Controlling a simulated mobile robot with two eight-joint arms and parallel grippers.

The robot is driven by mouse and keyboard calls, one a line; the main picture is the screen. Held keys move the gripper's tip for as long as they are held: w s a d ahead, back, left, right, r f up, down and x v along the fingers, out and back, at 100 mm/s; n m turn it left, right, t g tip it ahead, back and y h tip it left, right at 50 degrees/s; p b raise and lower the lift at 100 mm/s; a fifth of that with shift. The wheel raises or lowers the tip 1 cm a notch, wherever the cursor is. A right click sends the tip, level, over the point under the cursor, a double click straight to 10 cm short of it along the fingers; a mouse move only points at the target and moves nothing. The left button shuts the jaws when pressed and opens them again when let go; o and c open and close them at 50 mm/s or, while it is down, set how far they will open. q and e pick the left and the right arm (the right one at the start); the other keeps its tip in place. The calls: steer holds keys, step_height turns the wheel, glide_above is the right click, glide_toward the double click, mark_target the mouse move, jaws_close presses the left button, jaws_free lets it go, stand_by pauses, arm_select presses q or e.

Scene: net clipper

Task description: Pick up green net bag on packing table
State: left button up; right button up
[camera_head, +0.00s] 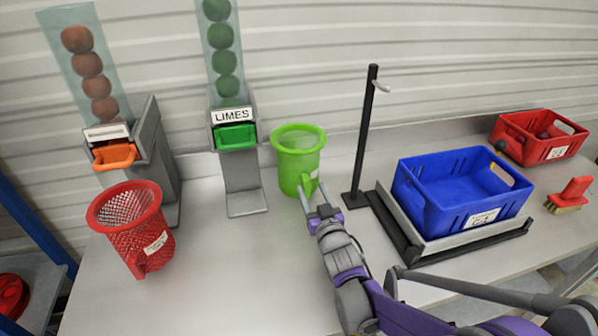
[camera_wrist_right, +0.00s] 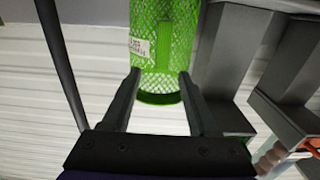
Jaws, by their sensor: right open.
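The green net bag (camera_head: 297,158) stands upright on the packing table (camera_head: 225,285), between the limes dispenser and the black post. It is a mesh tube with a wide rim, a small label and a handle-like strip on its side. My right gripper (camera_head: 316,198) is at the near side of the bag, low on it, with its fingers pointing at it. In the right wrist view the fingers (camera_wrist_right: 158,88) are apart, with the green net bag (camera_wrist_right: 172,40) showing between and beyond them. Contact cannot be told. My left gripper is not in view.
The limes dispenser (camera_head: 237,170) stands just left of the bag, and a black post (camera_head: 364,140) with a hook just right. A red net bag (camera_head: 130,235) stands at the left. A blue crate (camera_head: 430,205) and a red bin (camera_head: 530,150) are at the right. The front middle table is clear.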

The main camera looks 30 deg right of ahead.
mark_target(308, 183)
steer(key=x, duration=0.3)
steer(key=shift+a, duration=0.1)
jaws_close()
